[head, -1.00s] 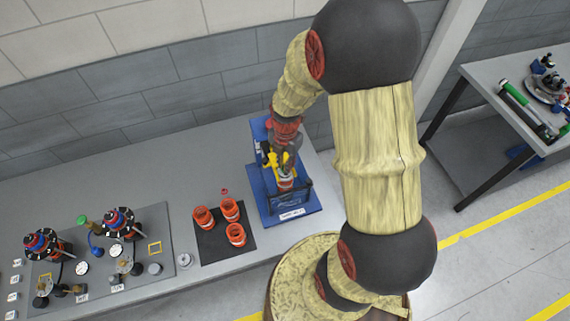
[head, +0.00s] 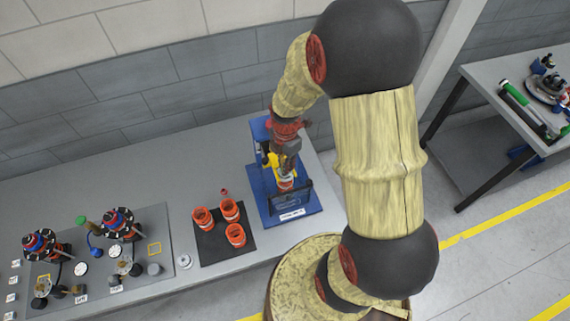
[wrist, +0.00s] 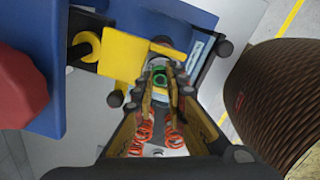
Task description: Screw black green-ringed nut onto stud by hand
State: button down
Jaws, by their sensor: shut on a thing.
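The black nut with the green ring (wrist: 159,77) shows in the wrist view between my two fingertips. My gripper (wrist: 161,84) is shut on it, with one finger on either side. In the head view my gripper (head: 286,168) points down over the blue fixture (head: 310,205) near the table's right end. The nut cannot be made out in the head view. The stud is hidden under the nut and fingers, so I cannot tell how far the nut sits on it. A yellow block (wrist: 125,55) of the fixture is close to the left of my fingertips.
A dark mat (head: 212,249) with several orange cups lies left of the fixture. A grey board (head: 165,220) with gauges, fittings and handwheels lies further left. Bare tabletop (head: 160,165) is free behind them. A second table (head: 490,75) with tools stands at the right.

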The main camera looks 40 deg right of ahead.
jog(key=m, duration=0.6)
jog(key=shift+s+a+f, duration=0.1)
jog(key=shift+s+f, duration=0.2)
jog(key=shift+f, duration=0.1)
jog(key=shift+m, duration=1.5)
jog(key=m, duration=0.3)
jog(key=shift+f, duration=0.1)
jog(key=m+b, duration=0.1)
jog(key=m, duration=0.4)
jog(key=shift+f+m, duration=0.1)
jog(key=shift+m, duration=0.3)
jog(key=m, duration=0.6)
